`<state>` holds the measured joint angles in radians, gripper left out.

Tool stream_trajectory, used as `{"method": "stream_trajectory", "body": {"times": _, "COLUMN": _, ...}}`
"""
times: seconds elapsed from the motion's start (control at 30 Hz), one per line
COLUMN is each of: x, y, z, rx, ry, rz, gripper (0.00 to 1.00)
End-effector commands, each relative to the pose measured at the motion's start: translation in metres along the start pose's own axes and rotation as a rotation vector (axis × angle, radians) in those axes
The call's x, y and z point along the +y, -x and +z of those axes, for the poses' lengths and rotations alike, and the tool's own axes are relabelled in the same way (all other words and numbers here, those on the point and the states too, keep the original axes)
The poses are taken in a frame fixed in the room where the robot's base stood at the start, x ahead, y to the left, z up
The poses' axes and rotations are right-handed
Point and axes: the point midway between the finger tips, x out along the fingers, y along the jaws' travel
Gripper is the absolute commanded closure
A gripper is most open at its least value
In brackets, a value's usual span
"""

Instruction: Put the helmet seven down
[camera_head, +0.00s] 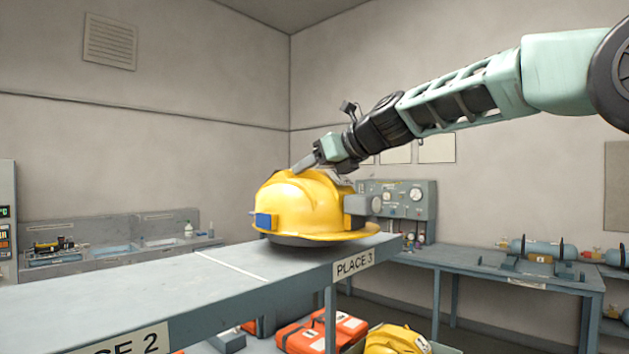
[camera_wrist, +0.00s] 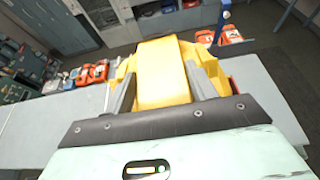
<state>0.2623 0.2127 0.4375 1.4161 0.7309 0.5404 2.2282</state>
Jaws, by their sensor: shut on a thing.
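A yellow helmet (camera_head: 308,205) with a blue block on its front is at the end of the grey bench (camera_head: 225,278), over the part labelled PLACE 3 (camera_head: 353,264). Its dark underside sits at the bench top; I cannot tell whether it touches. My gripper (camera_head: 325,180) comes from the upper right and is shut on the helmet's top ridge. In the wrist view my two grey fingers (camera_wrist: 160,88) stand on either side of the yellow ridge (camera_wrist: 163,62). No number seven shows on the helmet.
A white line divides the bench top, with PLACE 2 (camera_head: 124,341) at the near left. Orange cases (camera_head: 322,331) and another yellow helmet (camera_head: 397,340) lie below the bench. A gauge panel (camera_head: 400,207) and a side table with blue cylinders (camera_head: 541,248) stand behind at right.

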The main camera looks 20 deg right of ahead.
Motion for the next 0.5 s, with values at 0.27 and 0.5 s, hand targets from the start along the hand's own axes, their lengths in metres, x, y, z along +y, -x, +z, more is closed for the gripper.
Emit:
{"method": "stream_trajectory", "body": {"times": 0.27, "x": 0.000, "y": -0.007, "z": -0.017, "rx": -0.003, "ry": 0.001, "rz": -0.002, "gripper": 0.96}}
{"method": "stream_trajectory", "body": {"times": 0.5, "x": 0.000, "y": -0.008, "z": -0.018, "rx": -0.003, "ry": 0.001, "rz": -0.001, "gripper": 0.96}}
